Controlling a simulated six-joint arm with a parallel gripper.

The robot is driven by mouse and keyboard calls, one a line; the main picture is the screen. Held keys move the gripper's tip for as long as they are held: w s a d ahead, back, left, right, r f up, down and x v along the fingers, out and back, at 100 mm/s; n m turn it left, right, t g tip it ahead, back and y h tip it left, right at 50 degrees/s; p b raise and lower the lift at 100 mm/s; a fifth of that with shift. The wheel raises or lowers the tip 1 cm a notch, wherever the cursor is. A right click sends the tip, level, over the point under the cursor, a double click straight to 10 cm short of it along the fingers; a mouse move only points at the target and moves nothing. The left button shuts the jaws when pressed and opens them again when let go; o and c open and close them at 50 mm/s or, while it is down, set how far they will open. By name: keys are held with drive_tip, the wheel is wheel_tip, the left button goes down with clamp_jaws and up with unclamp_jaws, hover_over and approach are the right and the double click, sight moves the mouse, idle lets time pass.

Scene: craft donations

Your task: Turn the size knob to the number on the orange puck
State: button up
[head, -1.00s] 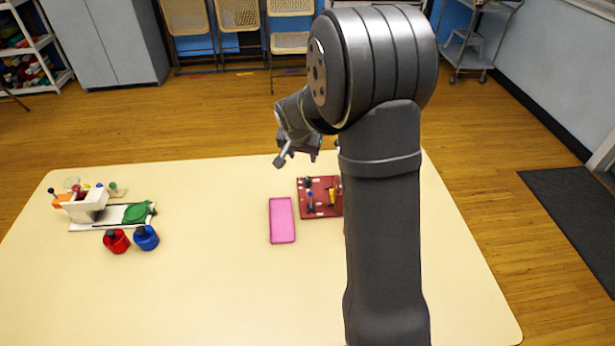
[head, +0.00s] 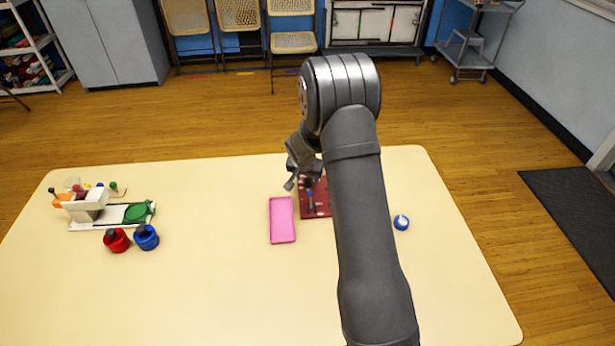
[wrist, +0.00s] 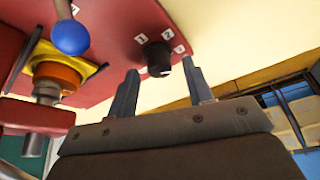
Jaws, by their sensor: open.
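The black size knob (wrist: 157,57) stands on the red board (wrist: 110,25) in the wrist view, with white labels 1, 2 and 3 beside it. A pale mark shows on the knob's end. My gripper (wrist: 160,72) is open, its fingertips to either side of the knob, and I cannot tell whether they touch it. In the head view my gripper (head: 291,184) is over the board's far left part (head: 318,210), and my arm covers much of the board. An orange round piece (wrist: 56,74) sits by a yellow plate; I cannot tell if it is the puck. No number is readable on it.
A blue ball-ended lever (wrist: 70,37) stands left of the knob. A pink tray (head: 282,221) lies left of the board, and a blue-and-white round item (head: 401,222) lies right of my arm. Red (head: 117,241) and blue (head: 146,238) containers stand at left. The front table is clear.

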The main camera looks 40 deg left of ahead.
drive_tip(key=shift+w+f, duration=0.1)
drive_tip(key=shift+f, duration=0.15)
drive_tip(key=c, duration=1)
drive_tip(key=shift+n, duration=0.3)
drive_tip(key=n, duration=0.2)
drive_tip(key=n+g+y, duration=0.1)
drive_tip(key=n, duration=0.1)
drive_tip(key=shift+w+n+y, duration=0.1)
drive_tip(key=shift+n+y, duration=0.2)
drive_tip(key=shift+n, duration=0.1)
drive_tip(key=shift+n+g+y, duration=0.25)
drive_tip(key=shift+n+g, duration=0.3)
drive_tip(key=shift+n, duration=0.75)
drive_tip(key=shift+n+g+y, duration=0.25)
drive_tip(key=shift+n+g, duration=0.3)
drive_tip(key=shift+n, duration=0.75)
drive_tip(key=shift+d+n, duration=0.1)
drive_tip(key=shift+n, duration=0.2)
